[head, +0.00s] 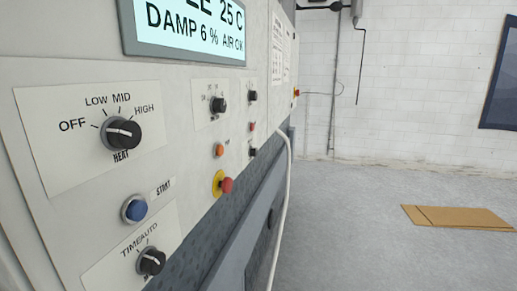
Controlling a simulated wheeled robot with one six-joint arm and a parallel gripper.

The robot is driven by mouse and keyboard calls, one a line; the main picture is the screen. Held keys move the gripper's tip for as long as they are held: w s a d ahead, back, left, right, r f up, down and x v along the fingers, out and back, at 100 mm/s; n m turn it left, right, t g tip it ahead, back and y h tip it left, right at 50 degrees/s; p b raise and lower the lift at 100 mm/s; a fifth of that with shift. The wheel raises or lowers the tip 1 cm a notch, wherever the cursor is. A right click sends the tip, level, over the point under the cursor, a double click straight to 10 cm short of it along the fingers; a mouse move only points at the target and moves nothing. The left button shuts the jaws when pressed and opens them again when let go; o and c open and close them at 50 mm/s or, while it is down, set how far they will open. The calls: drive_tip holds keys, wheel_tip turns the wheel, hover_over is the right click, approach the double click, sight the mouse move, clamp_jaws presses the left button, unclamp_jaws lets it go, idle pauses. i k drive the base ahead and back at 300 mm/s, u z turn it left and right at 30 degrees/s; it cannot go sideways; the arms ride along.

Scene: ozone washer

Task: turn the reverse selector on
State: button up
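The washer's control panel (180,60) fills the left of the head view at a steep angle. No label in view can be read as reverse, so I cannot tell which control is the reverse selector. A black knob (219,105) has markings too small to read. Small black controls (252,96) and (252,152) sit farther along, their labels and settings unreadable. The near heat knob (123,134) is marked OFF, LOW, MID, HIGH. A lower knob (151,262) is marked TIME and AUTO, its lower label partly hidden. My gripper is not in view.
A blue START button (135,209), an orange button (219,150) and a red mushroom button (226,185) on yellow stick out from the panel. A display (190,28) is above. A pale hose (285,200) hangs beyond. Cardboard (458,217) lies on otherwise open floor.

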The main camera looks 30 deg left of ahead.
sight(253, 151)
drive_tip(key=u, duration=0.55)
drive_tip(key=i, duration=0.8)
drive_tip(key=u, duration=0.85)
